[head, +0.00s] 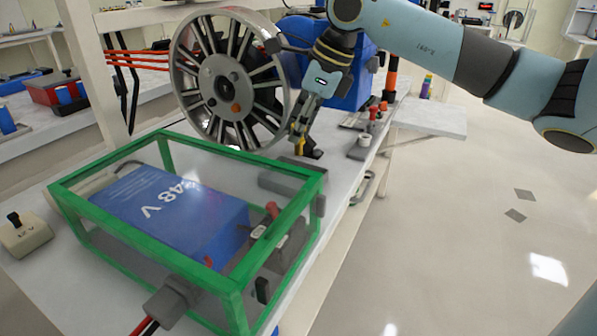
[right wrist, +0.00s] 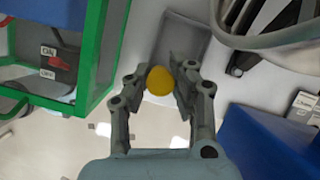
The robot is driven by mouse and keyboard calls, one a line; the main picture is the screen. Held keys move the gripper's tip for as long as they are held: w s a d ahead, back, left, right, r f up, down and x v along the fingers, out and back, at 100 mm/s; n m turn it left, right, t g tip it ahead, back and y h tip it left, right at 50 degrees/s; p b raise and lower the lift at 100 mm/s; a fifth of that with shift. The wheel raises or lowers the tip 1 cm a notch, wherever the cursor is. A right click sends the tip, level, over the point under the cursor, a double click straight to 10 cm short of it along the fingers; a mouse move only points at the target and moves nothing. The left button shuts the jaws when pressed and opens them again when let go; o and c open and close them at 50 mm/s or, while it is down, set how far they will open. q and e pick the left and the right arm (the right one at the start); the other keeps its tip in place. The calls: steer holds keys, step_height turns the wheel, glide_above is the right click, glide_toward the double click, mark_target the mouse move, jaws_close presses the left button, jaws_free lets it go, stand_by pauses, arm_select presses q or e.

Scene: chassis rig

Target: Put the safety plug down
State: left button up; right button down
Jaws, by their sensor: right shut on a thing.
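My right gripper (head: 301,132) is shut on the safety plug (head: 299,149), of which a small yellow part shows below the fingertips. In the right wrist view the plug is a round yellow end (right wrist: 160,81) between the two fingers (right wrist: 160,84). The gripper is over the bench, between the green-framed case and the spoked wheel. In the right wrist view a grey shallow tray (right wrist: 202,47) lies beyond the fingertips. I cannot tell whether the plug touches it. My left gripper is not in view.
The clear case with a green frame (head: 185,258) holds a blue 48 V battery (head: 165,212) and a red-handled switch (right wrist: 62,62). The large wheel (head: 240,118) stands close behind the gripper. A blue box (head: 350,88) is behind it. Open floor lies to the right.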

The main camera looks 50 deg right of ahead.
mark_target(299, 154)
step_height(299, 154, down, 5)
steer(key=shift+f, duration=0.6)
step_height(299, 154, down, 3)
steer(key=shift+f+b, duration=0.2)
steer(key=shift+b, duration=0.2)
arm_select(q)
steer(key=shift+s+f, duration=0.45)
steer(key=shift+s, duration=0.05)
arm_select(e)
steer(key=shift+f, duration=0.15)
steer(key=c, duration=1.2)
jaws_free()
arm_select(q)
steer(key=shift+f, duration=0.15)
